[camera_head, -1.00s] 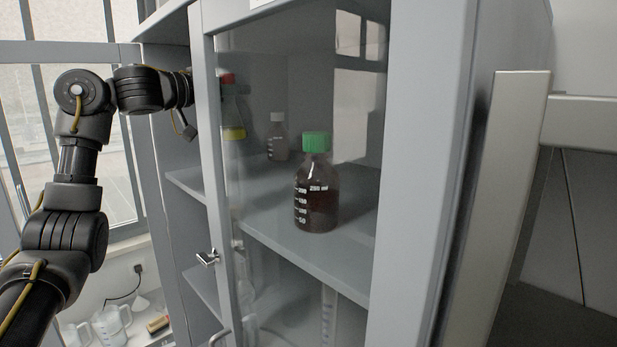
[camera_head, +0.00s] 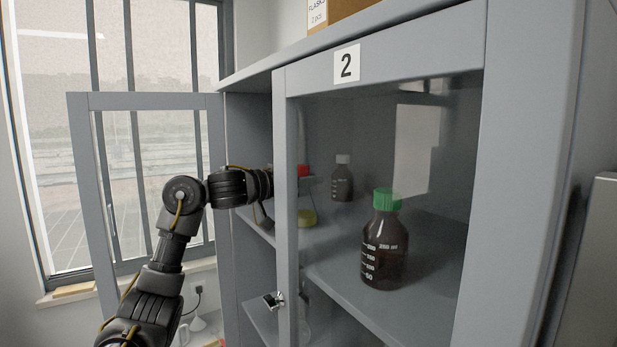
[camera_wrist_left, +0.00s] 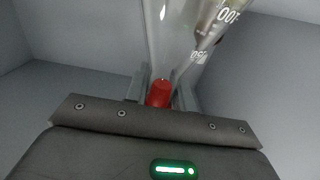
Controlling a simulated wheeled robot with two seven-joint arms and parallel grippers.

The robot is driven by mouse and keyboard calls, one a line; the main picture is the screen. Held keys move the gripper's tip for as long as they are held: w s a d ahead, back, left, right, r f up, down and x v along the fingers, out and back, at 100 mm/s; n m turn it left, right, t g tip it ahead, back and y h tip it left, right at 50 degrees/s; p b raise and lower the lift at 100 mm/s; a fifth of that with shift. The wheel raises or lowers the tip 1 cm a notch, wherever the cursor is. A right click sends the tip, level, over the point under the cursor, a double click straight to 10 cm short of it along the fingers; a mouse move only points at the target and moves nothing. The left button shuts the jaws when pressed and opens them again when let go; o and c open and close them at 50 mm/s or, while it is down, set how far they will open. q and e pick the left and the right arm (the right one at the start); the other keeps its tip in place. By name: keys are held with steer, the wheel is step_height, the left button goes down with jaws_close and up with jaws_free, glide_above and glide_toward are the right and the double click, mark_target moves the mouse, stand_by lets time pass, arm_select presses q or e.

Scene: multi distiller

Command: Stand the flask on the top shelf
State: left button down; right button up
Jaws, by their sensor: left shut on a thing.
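The flask is clear glass with a red stopper (camera_head: 303,170) and a yellow base (camera_head: 306,217). I see it through the cabinet's closed glass door, partly hidden by the door frame. My left arm reaches in through the open left side, and its gripper is mostly behind that frame. In the left wrist view my left gripper (camera_wrist_left: 160,88) is shut on the flask (camera_wrist_left: 168,45) around its red-stoppered end. Graduation marks show on or behind its glass. The yellow base looks close to the shelf (camera_head: 335,285); I cannot tell whether it touches. My right gripper is out of view.
A green-capped brown bottle (camera_head: 385,245) stands on the shelf at right, and a grey-capped dark bottle (camera_head: 342,180) stands farther back. The left door (camera_head: 82,150) is open; the right door (camera_head: 285,240) is closed. A flask box (camera_head: 340,12) sits on top of the cabinet.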

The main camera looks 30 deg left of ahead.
arm_select(q)
steer(key=shift+s+f, duration=0.1)
steer(key=shift+s, duration=0.05)
steer(key=c, duration=1.5)
jaws_free()
steer(key=shift+c, duration=0.2)
steer(key=o, duration=0.4)
steer(key=shift+c, duration=0.2)
steer(key=shift+a, duration=0.1)
steer(key=b+v, duration=0.7)
steer(key=v, duration=0.5)
